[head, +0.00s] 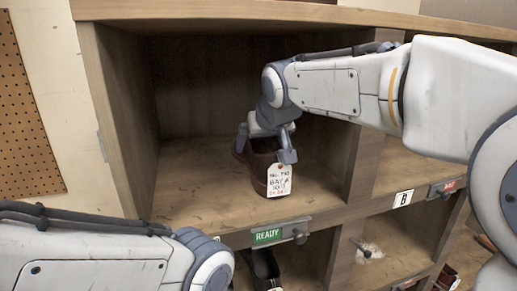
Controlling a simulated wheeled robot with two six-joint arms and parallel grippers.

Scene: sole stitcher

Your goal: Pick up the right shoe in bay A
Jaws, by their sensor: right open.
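A dark brown shoe (259,170) stands on the floor of the large upper wooden bay (205,207). A white tag (279,180) with handwriting that appears to read "BAY A" hangs on its front. My right gripper (265,147) is at the top of the shoe, its open fingers on either side of the shoe's opening. The gripper and wrist hide part of the shoe's top. I cannot tell whether the fingers touch it. Only a left arm link shows at the lower left; its gripper is out of view.
A green READY sign (267,236) is on the shelf edge below the bay. A "B" label (403,198) and a red sign (448,187) are to the right. Another dark shoe (262,266) sits in the lower compartment. A wooden divider (364,165) bounds the bay on the right.

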